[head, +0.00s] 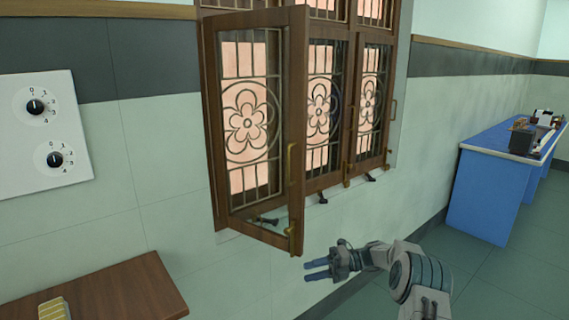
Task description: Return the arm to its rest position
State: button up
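My arm reaches in from the bottom right of the head view. My gripper (318,268) is at its left end, in front of the wall below the window. Its two bluish fingers point left and stand apart with a gap between them. Nothing shows between the fingers. The gripper is just right of and below the lower corner of the open window leaf (298,150), and I cannot tell the exact distance in depth.
The brown window (353,50) has one leaf swung out into the room. A panel with two dials (45,135) hangs on the left wall. A wooden table (140,285) with a yellow object (54,309) is at bottom left. A blue bench (490,185) stands far right. Floor between is clear.

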jog(key=s+a+r+n+t+h+p, duration=0.1)
jog(key=s+a+r+n+h+p, duration=0.1)
jog(key=s+r+n+h, duration=0.95)
jog(key=s+d+r+n+t+h, duration=0.1)
jog(key=s+d+n+t, duration=0.1)
jog(key=s+n, duration=0.4)
jog(key=s+d+r+n+t+h+p, duration=0.1)
jog(key=s+d+r+n+h, duration=0.1)
jog(key=s+n, duration=0.5)
jog(key=s+d+r+n+t+h+p, duration=0.1)
jog(key=s+d+r+n+t+h, duration=0.1)
jog(key=s+d+n, duration=0.2)
jog(key=s+n, duration=0.3)
jog(key=s, duration=0.5)
jog(key=shift+s+d+t, duration=0.15)
jog(key=shift+s+t, duration=0.15)
